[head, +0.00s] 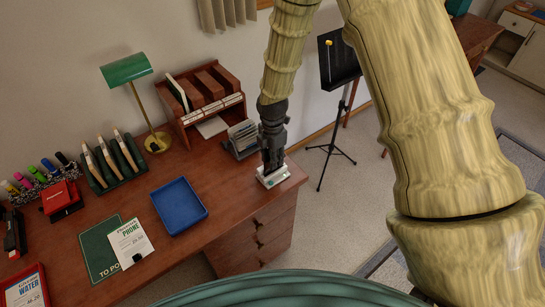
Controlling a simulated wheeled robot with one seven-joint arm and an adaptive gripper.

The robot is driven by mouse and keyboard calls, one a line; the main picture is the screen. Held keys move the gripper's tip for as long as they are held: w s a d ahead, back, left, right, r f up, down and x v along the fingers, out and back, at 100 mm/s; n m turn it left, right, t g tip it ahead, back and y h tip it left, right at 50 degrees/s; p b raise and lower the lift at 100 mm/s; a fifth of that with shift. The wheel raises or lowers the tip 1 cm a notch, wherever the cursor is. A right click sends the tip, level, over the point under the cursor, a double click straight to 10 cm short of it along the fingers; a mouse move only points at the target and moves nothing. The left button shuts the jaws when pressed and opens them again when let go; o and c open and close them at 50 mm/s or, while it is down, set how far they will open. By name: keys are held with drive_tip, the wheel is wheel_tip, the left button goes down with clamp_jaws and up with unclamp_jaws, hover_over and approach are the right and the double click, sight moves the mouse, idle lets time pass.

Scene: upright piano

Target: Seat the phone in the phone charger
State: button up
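My gripper (270,166) is dark and points down at the right end of the wooden desk. Its fingertips are directly over a small white object (273,178), which may be the phone charger. The gripper covers part of this object, and I cannot tell whether they touch. I cannot make out the phone; a dark shape between the fingers is too small to tell from the gripper. Whether the fingers are open or shut is not clear.
Left of the gripper on the desk (225,222) are a card holder (241,138), a wooden organizer (204,95), a blue tray (179,206) and a green lamp (125,69). A black music stand (339,62) is behind right. The desk's right edge is close to the gripper.

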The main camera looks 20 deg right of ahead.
drive_tip(key=shift+r+b, duration=1.6)
drive_tip(key=shift+r, duration=4.55)
